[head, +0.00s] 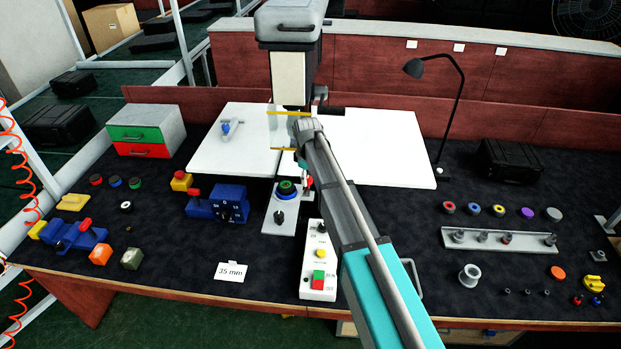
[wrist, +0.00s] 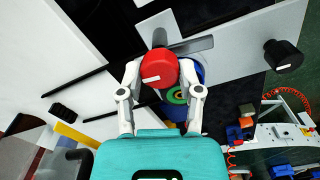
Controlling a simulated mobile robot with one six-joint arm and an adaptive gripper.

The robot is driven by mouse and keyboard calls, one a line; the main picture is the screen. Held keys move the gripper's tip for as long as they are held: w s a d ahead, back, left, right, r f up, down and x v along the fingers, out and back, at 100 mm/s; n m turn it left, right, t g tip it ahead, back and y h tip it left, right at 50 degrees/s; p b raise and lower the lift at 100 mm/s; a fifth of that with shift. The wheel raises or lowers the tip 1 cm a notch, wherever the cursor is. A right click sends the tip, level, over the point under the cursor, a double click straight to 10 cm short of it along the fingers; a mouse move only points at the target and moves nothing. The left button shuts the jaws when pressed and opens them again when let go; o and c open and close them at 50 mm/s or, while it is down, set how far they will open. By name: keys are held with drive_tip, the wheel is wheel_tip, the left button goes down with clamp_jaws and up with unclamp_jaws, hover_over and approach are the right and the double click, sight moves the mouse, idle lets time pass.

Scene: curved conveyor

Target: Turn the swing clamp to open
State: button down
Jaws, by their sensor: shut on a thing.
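The swing clamp shows in the wrist view as a red knob (wrist: 159,66) with a white mark and a dark grey bar (wrist: 195,46). My gripper (wrist: 159,75) is shut on the red knob, one finger on each side. The bar reaches right along the upper edge of a round blue holder (wrist: 195,68). A green ring (wrist: 177,96) lies in the holder, partly hidden by the knob and a finger. In the head view the green ring (head: 287,187) sits on a light grey plate (head: 272,222), with the red knob (head: 309,182) at its right; my arm hides most of the gripper.
A black knob (head: 279,217) stands on the plate's front part. A button box (head: 318,283) is in front, a blue gauge block (head: 203,208) to the left. White boards (head: 225,160) and a machine column (head: 290,75) stand behind. A lamp (head: 458,90) is at the right.

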drive_tip(key=shift+s+n, duration=0.1)
drive_tip(key=shift+n, duration=0.6)
drive_tip(key=shift+c, duration=1.3)
unclamp_jaws()
drive_tip(key=s+d+f+m+b, duration=0.3)
drive_tip(key=s+d+m, duration=1.1)
drive_tip(key=s+d, duration=1)
drive_tip(key=shift+s+m, duration=0.3)
drive_tip(key=shift+s, duration=0.55)
